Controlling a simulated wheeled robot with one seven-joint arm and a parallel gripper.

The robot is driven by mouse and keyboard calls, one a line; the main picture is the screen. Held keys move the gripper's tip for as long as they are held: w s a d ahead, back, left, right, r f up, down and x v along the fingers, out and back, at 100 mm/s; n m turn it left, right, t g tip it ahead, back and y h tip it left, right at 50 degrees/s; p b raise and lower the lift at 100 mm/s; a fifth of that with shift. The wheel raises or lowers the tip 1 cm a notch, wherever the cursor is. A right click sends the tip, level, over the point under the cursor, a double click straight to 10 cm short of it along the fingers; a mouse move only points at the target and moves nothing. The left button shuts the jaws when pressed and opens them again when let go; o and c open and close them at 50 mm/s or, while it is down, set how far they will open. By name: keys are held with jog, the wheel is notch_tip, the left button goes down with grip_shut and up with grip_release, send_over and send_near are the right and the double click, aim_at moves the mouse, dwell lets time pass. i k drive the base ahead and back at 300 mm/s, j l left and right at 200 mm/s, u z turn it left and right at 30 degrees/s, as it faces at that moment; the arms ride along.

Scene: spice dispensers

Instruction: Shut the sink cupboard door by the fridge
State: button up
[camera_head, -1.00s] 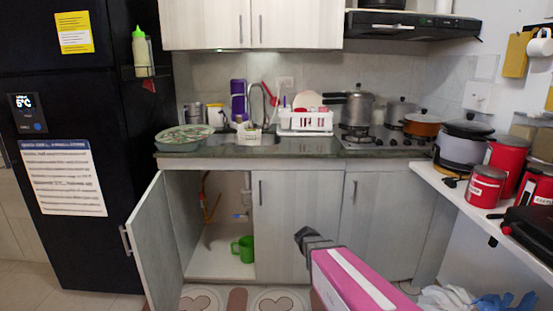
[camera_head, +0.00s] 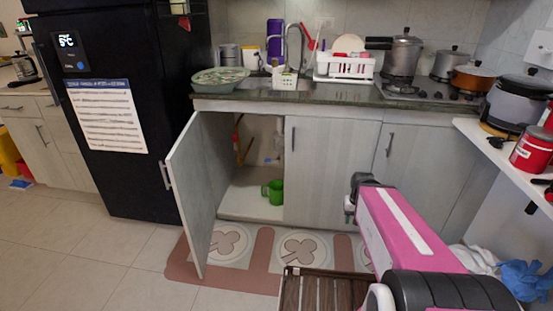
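The sink cupboard door (camera_head: 197,185) stands wide open, hinged at its right side next to the black fridge (camera_head: 110,110). Its metal handle (camera_head: 166,175) is near the free left edge. The open cupboard (camera_head: 252,205) shows pipes and a green mug (camera_head: 273,191) on its floor. My pink arm reaches in from the lower right. My gripper (camera_head: 350,205) is a dark shape in front of the closed cupboard doors, right of the open door and apart from it. Its fingers are too small and hidden to tell whether they are open.
A patterned mat (camera_head: 225,262) lies on the floor before the cupboard, under the open door. A brown slatted surface (camera_head: 320,290) is at the bottom middle. A white shelf (camera_head: 505,155) juts out at right.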

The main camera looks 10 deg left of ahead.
aim_at(185, 164)
jog(key=k+j, duration=0.1)
jog(key=j, duration=0.55)
jog(key=k+j, duration=0.1)
jog(key=j, duration=0.55)
jog(key=k+j, duration=0.1)
jog(key=j, duration=0.5)
jog(key=k+j, duration=0.1)
jog(key=j, duration=0.55)
jog(key=k+j, duration=0.1)
jog(key=j, duration=0.55)
jog(key=k+j, duration=0.1)
jog(key=j, duration=0.35)
jog(key=k, duration=0.15)
